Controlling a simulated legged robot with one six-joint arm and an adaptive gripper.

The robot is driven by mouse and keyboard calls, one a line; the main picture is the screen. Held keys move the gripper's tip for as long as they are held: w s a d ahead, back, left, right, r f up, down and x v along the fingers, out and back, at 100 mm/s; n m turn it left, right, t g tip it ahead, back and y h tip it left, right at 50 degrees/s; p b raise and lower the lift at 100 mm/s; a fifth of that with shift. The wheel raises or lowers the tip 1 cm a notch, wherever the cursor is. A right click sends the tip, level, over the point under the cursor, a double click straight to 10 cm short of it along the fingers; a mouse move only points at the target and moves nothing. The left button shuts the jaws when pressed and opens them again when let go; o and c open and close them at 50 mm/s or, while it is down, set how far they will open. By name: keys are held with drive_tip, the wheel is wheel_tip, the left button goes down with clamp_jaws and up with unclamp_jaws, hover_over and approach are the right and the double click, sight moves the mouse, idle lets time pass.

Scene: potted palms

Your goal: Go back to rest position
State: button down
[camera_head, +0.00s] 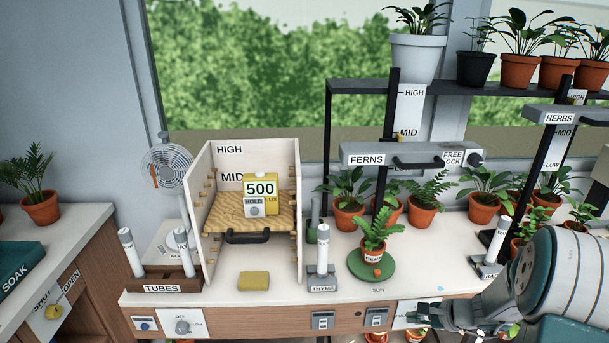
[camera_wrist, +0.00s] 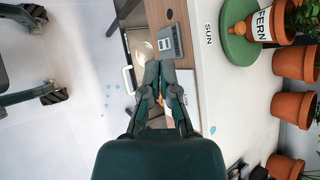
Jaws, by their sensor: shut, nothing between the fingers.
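My gripper (camera_head: 424,314) is at the lower right of the head view, at the front edge of the bench. My arm reaches in from the right edge. In the wrist view my gripper (camera_wrist: 160,72) has its fingers together, with nothing held. It hangs over the drawer front and the floor, apart from the potted fern (camera_head: 377,235). The fern, labelled FERN, stands on a green saucer (camera_head: 357,264) at the SUN mark. It also shows in the wrist view (camera_wrist: 266,22).
An open box with a shelf (camera_head: 222,221) holds a yellow lux meter (camera_head: 261,190) reading 500. A yellow sponge (camera_head: 253,281) lies before it. A tube rack (camera_head: 162,284) is at left. The FERNS light bar (camera_head: 375,153) hangs over several pots. Open floor (camera_wrist: 60,130) shows at left.

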drive_tip(key=s+a+r+n+g+h, duration=0.1)
drive_tip(key=s+a+r+n, duration=0.45)
drive_tip(key=r, duration=0.25)
drive_tip(key=s+a+r+n+g+h, duration=0.1)
drive_tip(key=s+a+r+n+g, duration=0.1)
drive_tip(key=s+a+r+n, duration=0.35)
drive_tip(key=s+r+n+t+h, duration=0.2)
drive_tip(key=s+r+n+h, duration=0.3)
drive_tip(key=s+r, duration=0.4)
drive_tip(key=s+n, duration=0.1)
drive_tip(key=s, duration=0.3)
drive_tip(key=shift+s+a+r, duration=0.15)
drive_tip(key=shift+s+a, duration=0.05)
drive_tip(key=shift+a, duration=0.2)
